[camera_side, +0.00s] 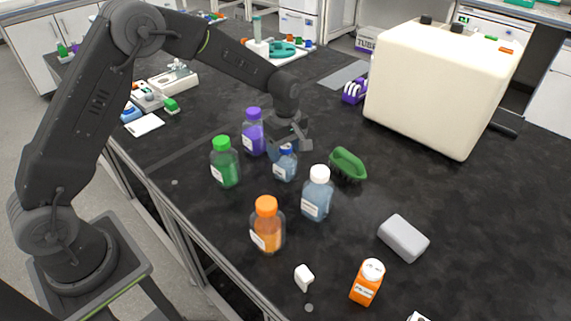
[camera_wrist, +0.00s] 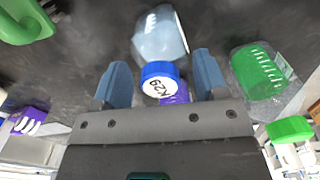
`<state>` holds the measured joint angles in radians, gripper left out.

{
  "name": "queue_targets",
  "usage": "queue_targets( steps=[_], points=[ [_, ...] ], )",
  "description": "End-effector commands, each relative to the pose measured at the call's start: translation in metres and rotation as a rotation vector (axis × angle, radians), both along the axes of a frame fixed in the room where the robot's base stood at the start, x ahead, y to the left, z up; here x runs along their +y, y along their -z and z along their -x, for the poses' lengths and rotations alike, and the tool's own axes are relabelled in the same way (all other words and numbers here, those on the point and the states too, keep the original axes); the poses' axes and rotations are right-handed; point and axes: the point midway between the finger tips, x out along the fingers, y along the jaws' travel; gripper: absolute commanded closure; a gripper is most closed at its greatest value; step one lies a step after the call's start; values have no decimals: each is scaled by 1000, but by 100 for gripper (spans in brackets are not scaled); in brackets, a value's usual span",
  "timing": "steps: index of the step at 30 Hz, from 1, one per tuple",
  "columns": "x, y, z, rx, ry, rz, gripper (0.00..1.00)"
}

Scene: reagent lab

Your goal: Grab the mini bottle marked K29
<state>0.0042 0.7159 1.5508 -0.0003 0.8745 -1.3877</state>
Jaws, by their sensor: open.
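The mini bottle marked K29 (camera_wrist: 160,36) is clear with pale grey-blue contents and a blue cap (camera_wrist: 159,72) bearing "K29" in the wrist view. In the side view the same bottle (camera_side: 285,170) stands upright on the black bench, its top partly hidden by my gripper (camera_side: 289,147). My gripper is open, directly above the bottle. In the wrist view the blue cap lies between the two fingers of my gripper (camera_wrist: 163,76), with visible space on both sides.
Close around stand a purple bottle (camera_side: 253,135), a green bottle (camera_side: 225,165), an orange bottle (camera_side: 267,228) and a white-capped bottle (camera_side: 317,196). A green brush (camera_side: 348,163) lies just right. A large cream container (camera_side: 430,90) stands at the back right.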

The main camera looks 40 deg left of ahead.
Motion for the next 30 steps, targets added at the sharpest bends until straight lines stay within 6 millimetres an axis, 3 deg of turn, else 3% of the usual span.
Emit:
queue_targets(
  steps=[3, 23, 30],
  points=[
    [0, 0, 0, 0, 0, 0, 35],
    [0, 0, 0, 1, 0, 0, 99],
    [0, 0, 0, 1, 0, 0, 100]
  ],
)
